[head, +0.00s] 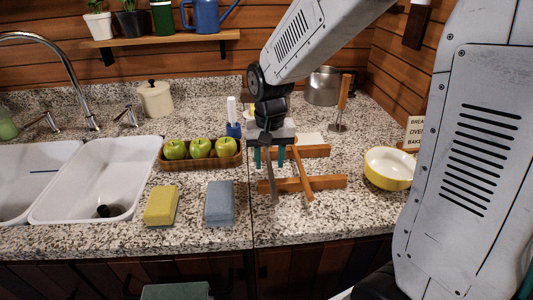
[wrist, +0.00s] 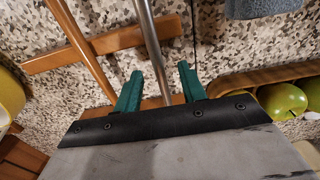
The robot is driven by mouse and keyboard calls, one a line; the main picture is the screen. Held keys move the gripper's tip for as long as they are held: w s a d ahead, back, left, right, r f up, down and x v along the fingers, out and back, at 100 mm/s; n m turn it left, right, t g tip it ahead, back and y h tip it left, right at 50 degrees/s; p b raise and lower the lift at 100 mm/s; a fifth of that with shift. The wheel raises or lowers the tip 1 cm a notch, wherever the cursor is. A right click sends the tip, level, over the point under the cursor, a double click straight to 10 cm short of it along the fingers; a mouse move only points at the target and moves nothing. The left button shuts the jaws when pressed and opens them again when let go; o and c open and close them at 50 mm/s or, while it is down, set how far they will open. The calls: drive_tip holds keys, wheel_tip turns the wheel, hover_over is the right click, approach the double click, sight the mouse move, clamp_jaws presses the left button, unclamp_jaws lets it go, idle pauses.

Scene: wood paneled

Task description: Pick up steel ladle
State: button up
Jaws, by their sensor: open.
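The steel ladle (head: 274,188) lies across a two-bar wooden rack (head: 325,183). Its thin grey handle (wrist: 150,40) shows in the wrist view, running between my fingers. I cannot make out the ladle's bowl. My gripper (head: 270,157) points down over the rack. Its two teal fingers (wrist: 160,85) are apart, one on each side of the handle, and not closed on it. A wooden-handled utensil (head: 302,178) lies on the rack to the right of the ladle; it also shows at the left in the wrist view (wrist: 82,45).
A wooden tray of green apples (head: 200,149) and a blue-grey block (head: 219,203) lie left of the rack. A yellow block (head: 161,205) is farther left, beside the white sink (head: 90,178). A yellow-and-white bowl (head: 389,168) and a steel pot (head: 323,86) stand to the right.

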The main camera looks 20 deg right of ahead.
drive_tip(key=shift+f, duration=0.85)
clamp_jaws()
drive_tip(key=shift+r, duration=0.1)
drive_tip(key=shift+r, duration=0.55)
wheel_tip(320, 180, up, 2)
drive_tip(key=shift+r, duration=0.1)
drive_tip(key=s+d, duration=0.3)
drive_tip(key=s, duration=0.4)
drive_tip(key=s+d+r, duration=0.1)
drive_tip(key=s+d, duration=0.3)
drive_tip(key=s, duration=0.3)
drive_tip(key=shift+d+r, duration=0.2)
drive_tip(key=shift+r, duration=0.1)
